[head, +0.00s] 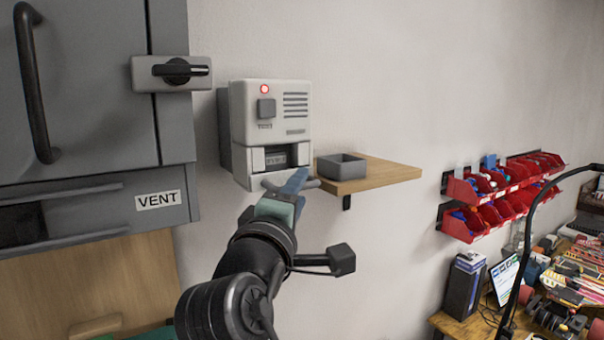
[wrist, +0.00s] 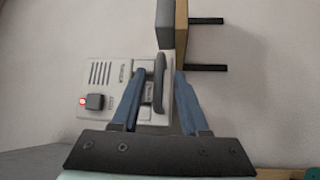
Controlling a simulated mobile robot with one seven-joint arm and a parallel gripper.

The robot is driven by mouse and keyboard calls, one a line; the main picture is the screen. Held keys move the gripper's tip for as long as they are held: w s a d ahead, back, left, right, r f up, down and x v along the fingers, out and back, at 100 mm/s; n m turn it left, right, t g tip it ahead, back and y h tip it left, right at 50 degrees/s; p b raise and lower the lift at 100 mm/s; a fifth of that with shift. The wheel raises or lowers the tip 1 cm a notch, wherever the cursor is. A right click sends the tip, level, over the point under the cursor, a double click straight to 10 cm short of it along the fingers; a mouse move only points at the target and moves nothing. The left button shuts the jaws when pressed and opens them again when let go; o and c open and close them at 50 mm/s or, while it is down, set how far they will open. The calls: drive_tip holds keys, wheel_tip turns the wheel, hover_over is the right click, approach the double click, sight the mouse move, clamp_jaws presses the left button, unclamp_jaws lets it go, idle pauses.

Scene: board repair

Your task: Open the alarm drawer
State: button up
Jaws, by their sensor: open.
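The alarm unit (head: 270,120) is a pale grey wall box with a red light, a square dark button and slots. Its drawer (head: 254,181) is at the bottom of the box, under a dark recess; my gripper hides part of it, and I cannot tell if it is shut fully. My gripper (head: 300,179) is in front of the drawer. In the wrist view, the box (wrist: 105,75) appears turned sideways. The dark grey drawer handle (wrist: 159,80) lies between the two blue fingers of my open gripper (wrist: 160,73). I see no clear grip on it.
A wooden shelf (head: 385,173) with a grey open tray (head: 341,167) is close to the right of the box. A grey cabinet (head: 85,90) with a VENT label stands at the left. Red bins (head: 475,187) and a cluttered bench are farther right.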

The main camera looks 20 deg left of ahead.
drive_tip(key=shift+w+a+r+p, duration=0.15)
drive_tip(key=shift+w+p, duration=0.15)
drive_tip(key=shift+w, duration=0.85)
clamp_jaws()
drive_tip(key=shift+r, duration=0.1)
idle(0.6)
